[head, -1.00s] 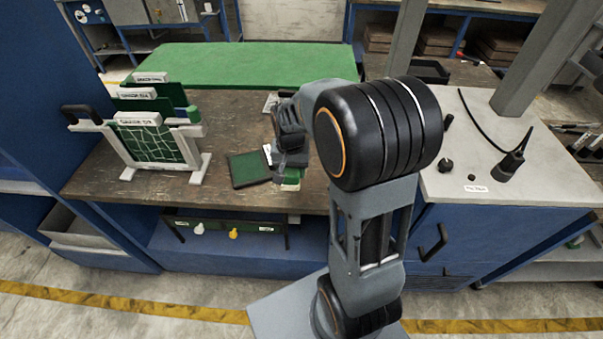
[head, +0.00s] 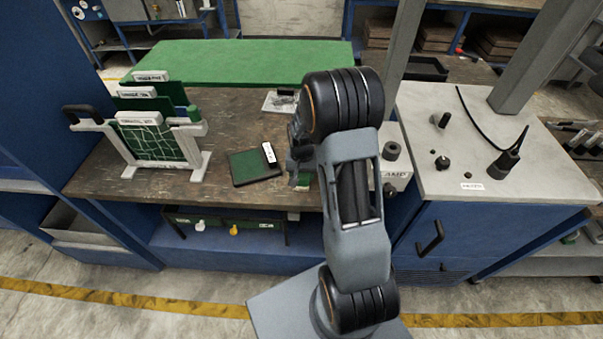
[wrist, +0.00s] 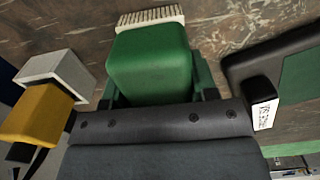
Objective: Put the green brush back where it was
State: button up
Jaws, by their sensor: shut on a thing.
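The green brush (wrist: 150,62) is held in my gripper (wrist: 152,100), seen close up in the wrist view. Its pale bristles (wrist: 150,16) point to the top of that view, over the brown table top. I cannot tell whether they touch it. In the head view my gripper (head: 302,178) is at the table's front edge, mostly hidden by my arm, and the brush there is barely visible. A yellow thing with a white block end (wrist: 40,115) is at the left of the wrist view, apart from the green brush.
A dark-framed green pad (head: 250,167) with a white label lies left of my gripper. A white rack (head: 112,148) of green panels stands further left. Below the table edge is a low green-fronted holder (head: 215,222) with white and yellow items.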

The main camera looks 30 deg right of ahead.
jog(key=shift+f, duration=0.15)
jog(key=o, duration=0.8)
jog(key=shift+o, duration=0.2)
notch_tip(320, 180, up, 12)
jog(key=shift+f+b, duration=0.25)
jog(key=shift+b, duration=0.2)
jog(key=s+a+r+n+t, duration=0.2)
jog(key=s+a+r+n, duration=0.1)
jog(key=s, duration=0.5)
jog(key=s+a+r+n+t, duration=0.2)
jog(key=s+a+r, duration=0.4)
jog(key=s+r, duration=0.1)
jog(key=shift+s+a+n, duration=0.2)
jog(key=shift+s+n, duration=0.2)
jog(key=shift+s, duration=0.15)
